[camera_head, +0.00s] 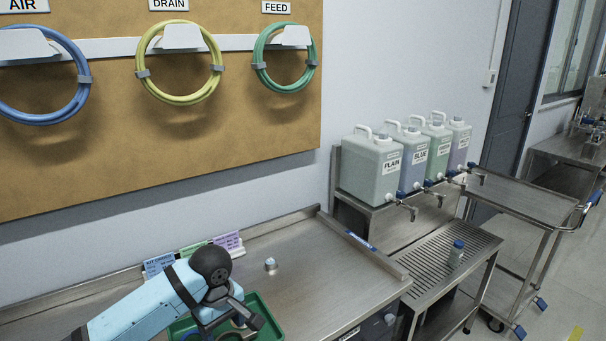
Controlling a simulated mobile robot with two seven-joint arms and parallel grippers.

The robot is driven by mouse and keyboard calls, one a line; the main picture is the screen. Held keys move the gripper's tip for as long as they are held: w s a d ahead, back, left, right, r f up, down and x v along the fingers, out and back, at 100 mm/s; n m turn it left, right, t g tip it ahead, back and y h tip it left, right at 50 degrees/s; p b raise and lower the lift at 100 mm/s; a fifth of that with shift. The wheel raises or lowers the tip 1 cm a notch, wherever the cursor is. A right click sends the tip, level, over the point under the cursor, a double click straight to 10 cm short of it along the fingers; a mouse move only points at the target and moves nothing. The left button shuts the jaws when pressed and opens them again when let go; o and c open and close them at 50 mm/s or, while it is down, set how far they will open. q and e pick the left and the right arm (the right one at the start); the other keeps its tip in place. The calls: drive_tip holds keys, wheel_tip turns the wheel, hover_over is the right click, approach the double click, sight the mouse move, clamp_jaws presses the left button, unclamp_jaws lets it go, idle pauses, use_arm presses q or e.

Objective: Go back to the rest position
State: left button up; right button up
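My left arm comes in from the lower left, light blue with a dark wrist joint. My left gripper (240,322) is low over a green tray (268,318) on the steel bench (320,265). The wrist and the picture's bottom edge hide part of the fingers, so I cannot tell whether it is open or shut, or holds anything. My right gripper is not in view.
A small metal piece (270,264) stands on the bench behind the tray. Colored cards (228,242) stand along the wall. The bench's right half is clear.

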use_arm(q)
drive_tip(key=s+d+f+m+t+h+p, duration=0.4)
drive_tip(key=s+d+f+m+h, duration=0.15)
drive_tip(key=s+f, duration=0.4)
drive_tip(key=s+a+f+m+t+y+p, duration=0.1)
drive_tip(key=s+a+f+m+t, duration=0.1)
drive_tip(key=s, duration=0.6)
drive_tip(key=s+a+f+m+t+y+p, duration=0.1)
drive_tip(key=s+a+m+t, duration=0.3)
drive_tip(key=s, duration=0.4)
drive_tip(key=shift+a+f+m+t+p, duration=0.35)
drive_tip(key=shift+a+f+t+p, duration=0.15)
drive_tip(key=shift+a, duration=0.75)
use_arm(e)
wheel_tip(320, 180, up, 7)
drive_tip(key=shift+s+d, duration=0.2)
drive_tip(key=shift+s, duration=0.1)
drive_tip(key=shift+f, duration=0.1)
